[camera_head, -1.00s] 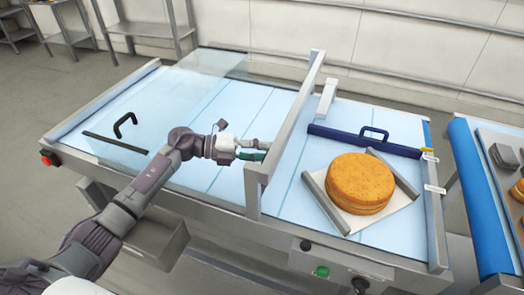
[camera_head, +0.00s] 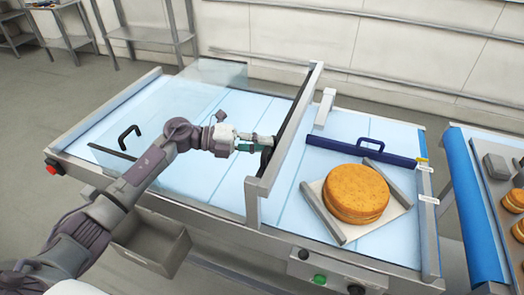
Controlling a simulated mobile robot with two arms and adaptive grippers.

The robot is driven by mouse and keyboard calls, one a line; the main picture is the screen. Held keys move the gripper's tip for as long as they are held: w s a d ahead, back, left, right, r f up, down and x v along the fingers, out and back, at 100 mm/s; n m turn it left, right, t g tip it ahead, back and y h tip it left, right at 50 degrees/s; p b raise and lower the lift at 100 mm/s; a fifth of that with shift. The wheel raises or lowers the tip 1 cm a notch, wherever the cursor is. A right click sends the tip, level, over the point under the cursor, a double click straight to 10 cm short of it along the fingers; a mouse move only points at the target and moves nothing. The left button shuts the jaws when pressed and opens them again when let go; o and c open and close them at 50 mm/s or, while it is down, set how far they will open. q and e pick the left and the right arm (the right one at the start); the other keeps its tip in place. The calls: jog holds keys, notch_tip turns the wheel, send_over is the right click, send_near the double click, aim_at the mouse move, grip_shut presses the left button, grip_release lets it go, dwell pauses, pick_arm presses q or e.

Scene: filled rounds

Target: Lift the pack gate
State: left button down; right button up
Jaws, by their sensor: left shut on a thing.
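My left gripper (camera_head: 256,140) reaches in from the left to the upright metal frame across the conveyor. It is shut on a dark handle (camera_head: 267,157), mostly hidden by the fingers. A dark bar (camera_head: 297,108) runs along the frame's left side there; I take this bar and handle as the pack gate. A clear panel (camera_head: 225,75) shows left of the frame, but its exact extent is hard to see. My right gripper is not in view.
A round orange-brown cake (camera_head: 356,193) sits on a pale board between grey rails, right of the frame. A blue bar with a handle (camera_head: 362,150) lies behind it. Another black handle (camera_head: 129,136) and clear panel are at the left. A tray of items stands far right.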

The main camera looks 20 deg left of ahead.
pick_arm(q)
jog(key=shift+w+r, duration=0.15)
jog(key=shift+r, duration=0.25)
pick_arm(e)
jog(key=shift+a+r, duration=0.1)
pick_arm(q)
jog(key=c, duration=1.2)
grip_release()
jog(key=shift+o, duration=0.3)
jog(key=shift+f, duration=0.1)
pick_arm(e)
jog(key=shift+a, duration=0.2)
pick_arm(q)
jog(key=v, duration=1.2)
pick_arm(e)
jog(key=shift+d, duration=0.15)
